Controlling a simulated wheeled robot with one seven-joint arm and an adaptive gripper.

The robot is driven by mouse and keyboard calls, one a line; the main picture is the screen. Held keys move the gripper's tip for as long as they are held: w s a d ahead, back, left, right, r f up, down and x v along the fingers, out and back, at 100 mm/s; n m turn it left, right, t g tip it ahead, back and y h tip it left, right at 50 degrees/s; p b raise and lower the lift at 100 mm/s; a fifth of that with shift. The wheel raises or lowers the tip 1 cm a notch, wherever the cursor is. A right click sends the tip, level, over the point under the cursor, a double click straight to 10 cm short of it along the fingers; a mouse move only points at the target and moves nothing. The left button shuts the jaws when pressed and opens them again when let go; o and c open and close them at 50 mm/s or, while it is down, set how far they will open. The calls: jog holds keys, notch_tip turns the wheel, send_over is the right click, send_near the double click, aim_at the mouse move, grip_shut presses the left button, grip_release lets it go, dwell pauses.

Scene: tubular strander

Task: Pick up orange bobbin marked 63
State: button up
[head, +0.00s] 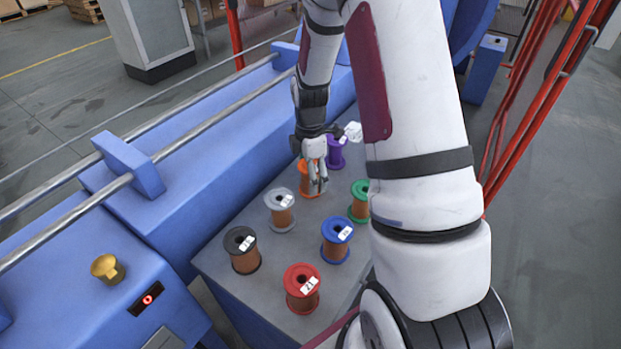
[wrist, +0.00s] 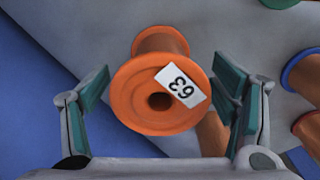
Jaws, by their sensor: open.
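The orange bobbin (wrist: 140,105) shows in the wrist view with a white label reading 63 on its top flange. It stands on the grey table top and sits between the two fingers of my gripper (wrist: 160,98). The fingers have teal pads and are spread apart, with a gap visible on each side of the flange. In the head view the orange bobbin (head: 306,190) is partly hidden behind my gripper (head: 316,188), which points down at it.
Close by stand a purple bobbin (head: 335,152), a grey bobbin (head: 281,215), a green bobbin (head: 358,212), a blue bobbin (head: 336,245), a black bobbin (head: 244,256) and a red bobbin (head: 301,297). A blue machine body (head: 190,200) with metal rails borders the table on the left.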

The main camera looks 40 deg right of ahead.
jog(key=shift+d+f, duration=0.1)
jog(key=shift+f, duration=1.4)
jog(key=shift+c, duration=0.3)
jog(key=shift+r, duration=0.1)
jog(key=c, duration=1.6)
jog(key=shift+o, duration=0.2)
